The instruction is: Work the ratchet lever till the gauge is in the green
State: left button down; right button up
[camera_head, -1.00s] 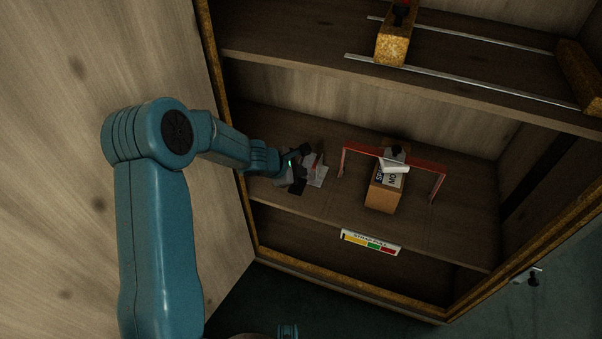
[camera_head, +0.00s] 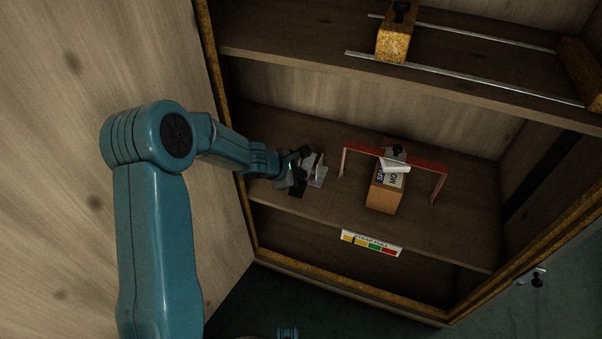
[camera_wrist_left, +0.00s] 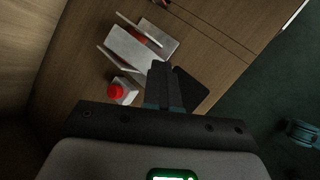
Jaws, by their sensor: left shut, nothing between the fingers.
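The ratchet (camera_head: 317,172), a pale grey metal piece with plates and some red, sits at the left of the middle shelf. In the left wrist view the ratchet (camera_wrist_left: 138,48) lies just beyond my fingertips; which plate is the lever I cannot tell. My left gripper (camera_wrist_left: 160,72) is shut and empty, beside the ratchet; in the head view it (camera_head: 300,172) partly hides it. Whether it touches I cannot tell. The strap-pull gauge (camera_head: 371,243) on the shelf front has yellow, green and red bands; a dark mark stands within the yellow. My right gripper is out of view.
A red strap frame (camera_head: 437,170) spans a labelled cardboard box (camera_head: 383,197) right of the ratchet. A red button on a white block (camera_wrist_left: 118,91) is close to my left gripper. The upper shelf (camera_head: 290,60) overhangs; shelf right of the box is free.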

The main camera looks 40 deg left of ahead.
pick_arm(q)
jog(key=shift+s+d+f, duration=0.1)
jog(key=shift+s+f, duration=0.15)
jog(key=shift+f, duration=0.2)
jog(key=shift+r, duration=0.1)
jog(key=shift+w+r+p, duration=0.1)
jog(key=shift+r+p, duration=1.5)
jog(key=shift+r, duration=0.65)
jog(key=shift+f, duration=0.1)
jog(key=shift+w, duration=0.1)
notch_tip(320, 180, up, 5)
jog(key=p, duration=0.5)
jog(key=shift+w, duration=0.15)
